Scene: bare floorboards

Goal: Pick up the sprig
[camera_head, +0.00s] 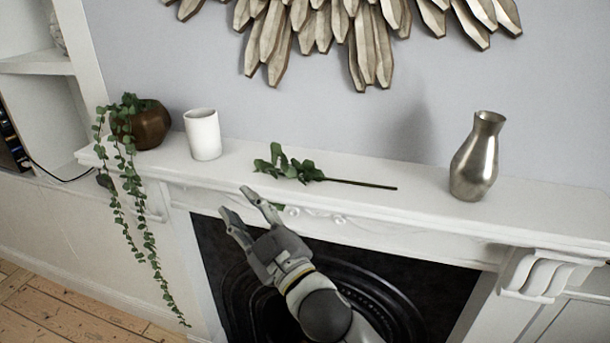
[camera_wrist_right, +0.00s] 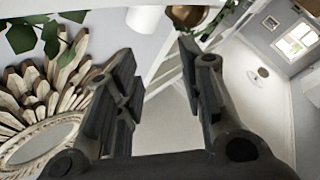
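The sprig (camera_head: 287,167) lies on the white mantel shelf (camera_head: 425,192), its green leaves to the left and its thin dark stem pointing right. My right gripper (camera_head: 236,201) is in front of the shelf edge, in front and to the left of the leaves. Its two fingers are apart with nothing between them, and it does not touch the sprig. In the right wrist view the open fingers (camera_wrist_right: 160,55) show large, with the sprig's leaves (camera_wrist_right: 48,38) at the top left. The stem is not clear there. My left gripper is not in view.
A white cup (camera_head: 203,135) and a brown pot (camera_head: 151,124) with a trailing plant (camera_head: 128,175) stand left of the sprig. A silver vase (camera_head: 474,160) stands to the right. A carved wall ornament (camera_head: 365,40) hangs above. The shelf between stem and vase is clear.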

